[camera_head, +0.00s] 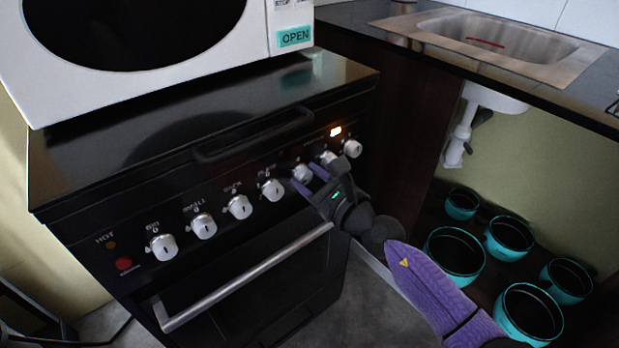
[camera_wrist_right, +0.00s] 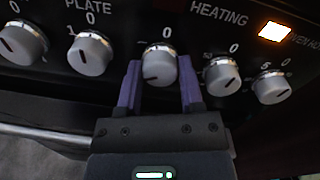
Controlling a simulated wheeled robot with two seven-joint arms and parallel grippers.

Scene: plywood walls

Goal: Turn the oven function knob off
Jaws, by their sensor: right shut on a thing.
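The black oven (camera_head: 250,280) has a row of silver-grey knobs on its front panel. My right gripper (camera_head: 309,177) is shut on the knob (camera_head: 302,172) third from the right end. In the right wrist view this knob (camera_wrist_right: 158,65) sits between the two purple fingers, with a 0 printed above it and a dark mark low on its face. I cannot read its setting surely. The word HEATING is printed up and to its right. Two knobs (camera_wrist_right: 222,76) stand to its right. My left gripper is not in view.
An orange light (camera_head: 336,131) glows above the right knobs. The oven handle (camera_head: 245,277) runs below the panel. A white microwave (camera_head: 290,15) stands on top. A counter with a steel sink (camera_head: 450,40) is at the right, with several turquoise pots (camera_head: 530,315) beneath.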

